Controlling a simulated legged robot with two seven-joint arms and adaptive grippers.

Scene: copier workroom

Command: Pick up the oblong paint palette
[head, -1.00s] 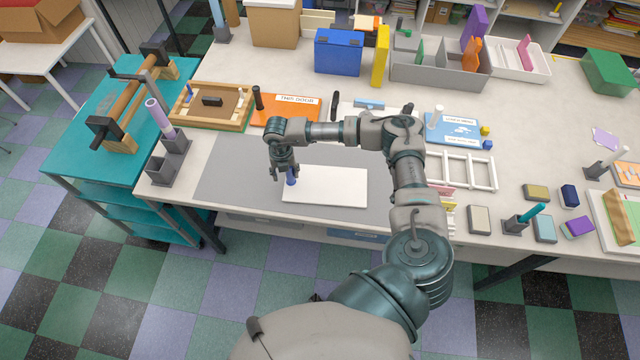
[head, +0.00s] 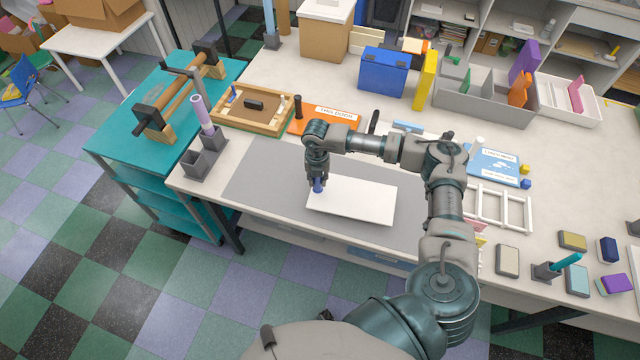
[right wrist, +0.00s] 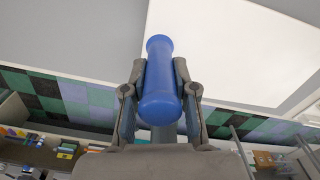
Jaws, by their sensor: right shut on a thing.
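My right gripper (head: 318,184) is shut on a blue cylindrical thing with a waisted middle (right wrist: 160,80), like a handle or a peg. In the head view this blue thing (head: 318,188) is over the left end of a white oblong board or sheet (head: 360,202). The white surface also shows in the right wrist view (right wrist: 235,50). I cannot tell whether the blue thing touches it. I cannot make out anything that is clearly a paint palette. My left gripper is not in view.
The white sheet lies on a grey mat (head: 262,180) near the table's front edge. A wooden tray (head: 285,113) and a grey holder with a lilac tube (head: 203,160) stand to the left. A white rack (head: 505,208) and several small pads are at right.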

